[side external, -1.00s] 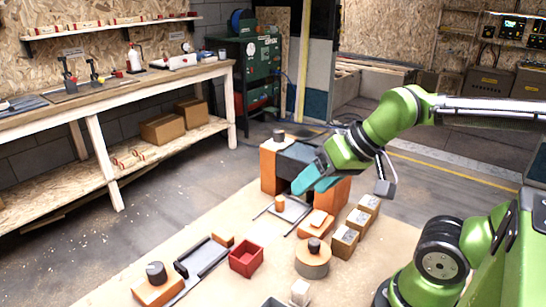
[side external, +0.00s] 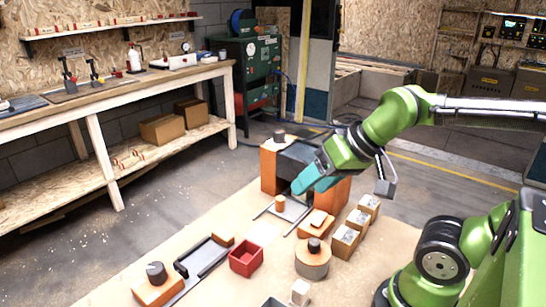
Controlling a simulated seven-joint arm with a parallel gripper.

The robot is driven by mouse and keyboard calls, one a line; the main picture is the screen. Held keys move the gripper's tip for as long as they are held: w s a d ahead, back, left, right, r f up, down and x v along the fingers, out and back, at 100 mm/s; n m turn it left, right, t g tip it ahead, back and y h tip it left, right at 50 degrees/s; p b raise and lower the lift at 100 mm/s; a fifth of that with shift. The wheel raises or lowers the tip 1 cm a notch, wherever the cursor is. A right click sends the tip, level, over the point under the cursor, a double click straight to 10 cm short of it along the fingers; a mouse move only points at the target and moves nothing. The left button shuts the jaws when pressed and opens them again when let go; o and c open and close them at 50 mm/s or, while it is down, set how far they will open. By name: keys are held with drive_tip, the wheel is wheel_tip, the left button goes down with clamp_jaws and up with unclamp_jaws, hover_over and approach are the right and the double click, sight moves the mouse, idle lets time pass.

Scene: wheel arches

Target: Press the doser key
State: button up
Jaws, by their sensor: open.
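My gripper (side external: 308,180) has teal fingers and hangs in front of the dark tunnel of the orange arch (side external: 270,171). The gap between its fingers is hard to see, and nothing shows in them. I cannot tell for certain which part is the doser key. An orange block with a paler raised piece on top (side external: 319,220) stands below and right of the gripper, apart from it. The fingers hide part of the arch's opening.
Rails with a small orange cylinder (side external: 280,202) run out from the arch. Several small brown boxes (side external: 345,241) line the right side. A red open box (side external: 246,261), a grey channel (side external: 203,258) and an orange block with a black knob (side external: 153,290) lie left. A white block (side external: 300,292) stands in front.

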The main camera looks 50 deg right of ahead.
clamp_jaws()
idle(1.6)
